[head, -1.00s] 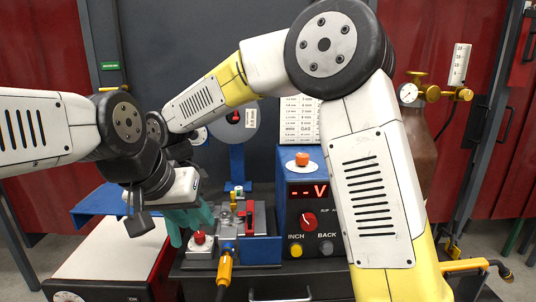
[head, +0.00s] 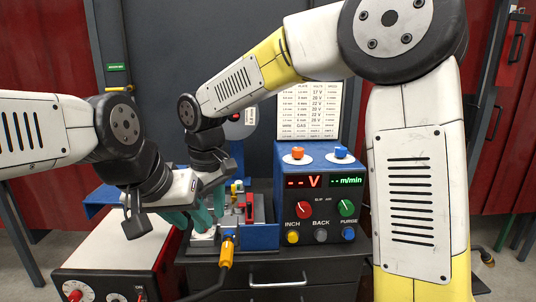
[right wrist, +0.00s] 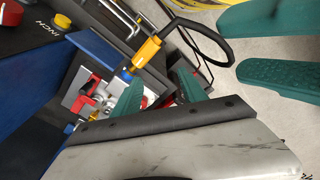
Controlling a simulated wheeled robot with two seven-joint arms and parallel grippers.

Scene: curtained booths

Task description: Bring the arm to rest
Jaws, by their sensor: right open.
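My left gripper (head: 192,216) comes in from the left in the head view, its teal fingers low beside the fixture (head: 262,236) on the bench. It also shows in the right wrist view (right wrist: 158,90), its teal fingers apart near a red handle. My right arm (head: 410,190) rises at the right and bends over toward the same place. Its wrist is just behind and above the left gripper; its fingers are largely hidden there. In the right wrist view my right gripper's teal fingers (right wrist: 262,46) enter from the right edge, apart, with only floor between them.
A blue control box (head: 320,208) with knobs, buttons and lit displays stands right of the fixture. A yellow connector (head: 227,250) with a black cable is at the fixture's front. A red-and-white machine (head: 112,258) is at the lower left. A dark partition and red curtains stand behind.

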